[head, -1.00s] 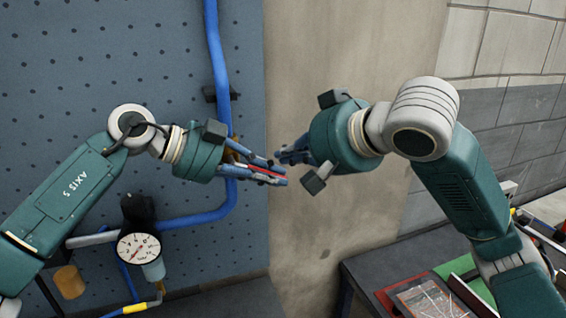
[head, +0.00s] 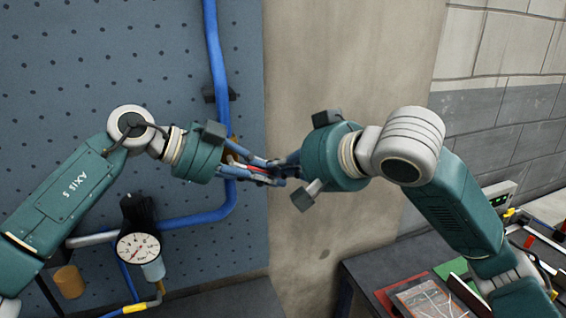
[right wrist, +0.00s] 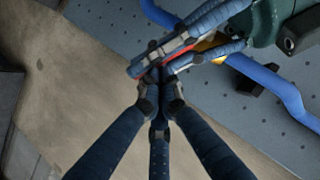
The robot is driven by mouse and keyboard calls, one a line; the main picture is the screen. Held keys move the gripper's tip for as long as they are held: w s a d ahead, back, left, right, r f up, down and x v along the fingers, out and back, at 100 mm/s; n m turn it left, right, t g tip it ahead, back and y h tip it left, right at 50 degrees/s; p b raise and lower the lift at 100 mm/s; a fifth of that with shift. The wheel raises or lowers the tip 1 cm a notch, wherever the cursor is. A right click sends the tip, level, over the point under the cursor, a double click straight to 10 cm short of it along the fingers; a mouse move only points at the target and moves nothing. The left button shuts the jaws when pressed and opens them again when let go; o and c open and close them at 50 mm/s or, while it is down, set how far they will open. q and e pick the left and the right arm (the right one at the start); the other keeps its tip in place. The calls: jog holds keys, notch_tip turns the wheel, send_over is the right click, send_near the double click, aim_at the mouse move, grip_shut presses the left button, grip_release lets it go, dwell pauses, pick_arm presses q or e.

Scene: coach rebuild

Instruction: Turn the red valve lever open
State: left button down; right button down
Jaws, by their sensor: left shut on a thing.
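The red lever (head: 257,171) shows as a thin red strip between the blue fingers of my left gripper (head: 272,176), in front of the blue pipe at the board's edge. My left gripper is shut on it. In the right wrist view, the red lever (right wrist: 138,72) shows as a red edge along the left fingers, mostly hidden by them. My right gripper (head: 283,172) comes in from the right, its fingertips overlapping the left fingertips. In the right wrist view, its fingers (right wrist: 154,78) converge at the lever's end; whether they hold it is unclear. The valve body is mostly hidden.
A blue pipe (head: 216,60) runs down the perforated board (head: 120,50) and bends left to a dial gauge (head: 138,247). A dark bench (head: 365,268) with a framed tray and tools stands at lower right. The beige wall strip (head: 340,50) is bare.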

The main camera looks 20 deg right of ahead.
pick_arm(q)
jog(key=shift+s+d+r, duration=0.15)
jog(key=shift+s, duration=0.05)
pick_arm(e)
jog(key=shift+a+f, duration=0.1)
jog(key=shift+f, duration=0.15)
